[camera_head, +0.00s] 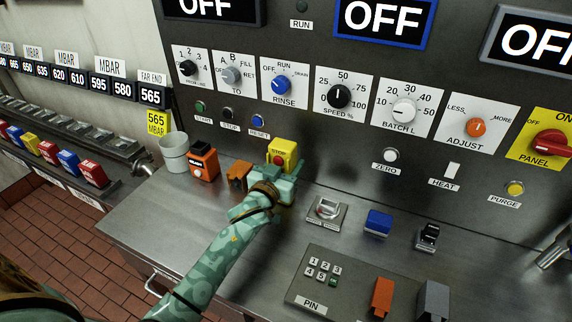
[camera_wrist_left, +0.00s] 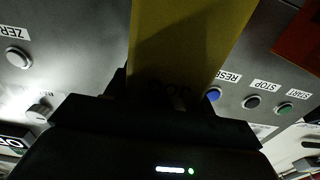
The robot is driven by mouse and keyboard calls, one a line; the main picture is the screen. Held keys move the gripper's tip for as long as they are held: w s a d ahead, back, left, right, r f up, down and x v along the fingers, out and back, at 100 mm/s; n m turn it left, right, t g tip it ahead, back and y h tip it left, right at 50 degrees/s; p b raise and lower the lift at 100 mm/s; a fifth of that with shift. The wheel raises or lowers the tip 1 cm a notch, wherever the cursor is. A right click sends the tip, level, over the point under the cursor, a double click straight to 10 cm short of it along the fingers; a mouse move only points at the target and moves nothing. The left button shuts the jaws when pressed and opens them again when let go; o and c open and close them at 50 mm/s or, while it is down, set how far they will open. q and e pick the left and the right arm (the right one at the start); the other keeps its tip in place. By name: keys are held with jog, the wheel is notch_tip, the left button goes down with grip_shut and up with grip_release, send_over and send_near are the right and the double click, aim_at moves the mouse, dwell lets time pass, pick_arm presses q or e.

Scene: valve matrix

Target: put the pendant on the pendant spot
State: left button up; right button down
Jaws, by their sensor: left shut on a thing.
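The yellow box with a red button on its face (camera_head: 283,152), which looks like the pendant, stands upright near the foot of the panel. My left gripper (camera_head: 274,173) is shut on its lower part. In the left wrist view the yellow pendant (camera_wrist_left: 188,45) fills the top middle, between the dark jaws of my left gripper (camera_wrist_left: 170,100). Whether its underside touches the bench is hidden by the gripper. I cannot make out a marked pendant spot. My right gripper is not in view.
Left of the gripper stand an orange block (camera_head: 239,176), an orange-and-black device (camera_head: 203,161) and a grey cup (camera_head: 174,152). To the right are a metal-framed switch (camera_head: 327,209), a blue block (camera_head: 378,222) and a PIN keypad (camera_head: 322,275). The panel with knobs rises close behind.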

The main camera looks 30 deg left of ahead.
pick_arm(q)
jog(key=o, duration=1.2)
jog(key=shift+f, duration=0.15)
jog(key=shift+r, duration=0.25)
jog(key=s+p, duration=0.2)
jog(key=s, duration=1)
jog(key=shift+d, duration=0.35)
